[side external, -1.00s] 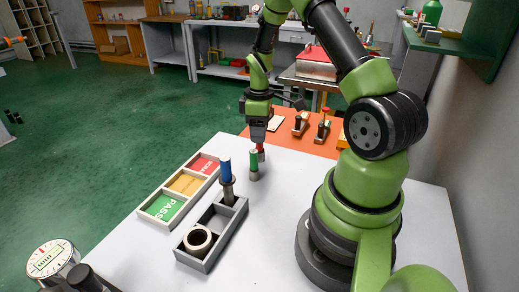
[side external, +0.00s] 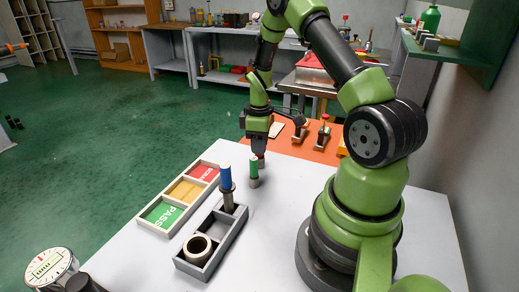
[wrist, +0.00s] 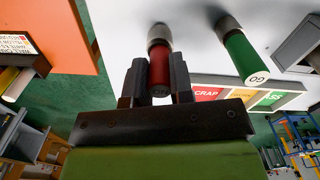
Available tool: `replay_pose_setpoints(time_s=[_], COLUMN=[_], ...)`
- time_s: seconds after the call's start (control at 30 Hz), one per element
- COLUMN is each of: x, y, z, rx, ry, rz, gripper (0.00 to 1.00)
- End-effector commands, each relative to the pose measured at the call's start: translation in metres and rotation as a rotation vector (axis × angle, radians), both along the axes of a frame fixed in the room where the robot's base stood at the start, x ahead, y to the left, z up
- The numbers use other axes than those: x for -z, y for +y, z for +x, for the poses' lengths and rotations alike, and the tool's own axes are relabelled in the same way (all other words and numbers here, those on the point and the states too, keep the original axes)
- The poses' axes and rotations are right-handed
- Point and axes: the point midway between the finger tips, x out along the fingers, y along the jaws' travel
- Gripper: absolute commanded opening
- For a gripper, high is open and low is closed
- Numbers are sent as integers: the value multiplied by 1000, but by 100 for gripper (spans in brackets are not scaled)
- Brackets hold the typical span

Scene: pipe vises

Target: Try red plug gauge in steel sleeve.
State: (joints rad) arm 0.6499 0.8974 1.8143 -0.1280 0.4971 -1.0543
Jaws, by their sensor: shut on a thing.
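The red plug gauge (wrist: 159,66) stands upright on the white table, with its steel end (wrist: 159,35) at the table. My gripper (wrist: 156,80) is shut on its red handle, one jaw on each side. In the side external view my gripper (side external: 259,148) points down and hides most of the red handle; the gauge's grey end (side external: 261,163) shows below. The steel sleeve (side external: 189,241), a thick ring with an open bore, sits in the near compartment of a grey tray (side external: 221,252), well apart from my gripper.
A green gauge (side external: 254,169), marked GO in the wrist view (wrist: 243,55), stands close to my gripper. A blue-handled gauge (side external: 226,178) stands upright at the tray's far end. A sorting tray (side external: 153,227) with red, yellow and green sections lies left. An orange mat (side external: 310,147) lies behind.

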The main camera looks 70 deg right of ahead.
Motion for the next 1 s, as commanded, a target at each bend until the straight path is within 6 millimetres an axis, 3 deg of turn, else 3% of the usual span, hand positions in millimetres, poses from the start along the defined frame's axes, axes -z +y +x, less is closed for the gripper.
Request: replay_pose_setpoints(time_s=[0.4, 0.57, 0.67, 0.77, 1.0], x=[-78, -95, -100, -103, -110], y=[0, 12, 38, 80, 195], z=[1, 7, 17, 30, 32], rx=[1, -41, -126, -259, -627], ry=[-5, -2, -1, 1, 0], rz=[-3, -1, 1, 1, 1], gripper=[0, 0, 0, 0, 0])
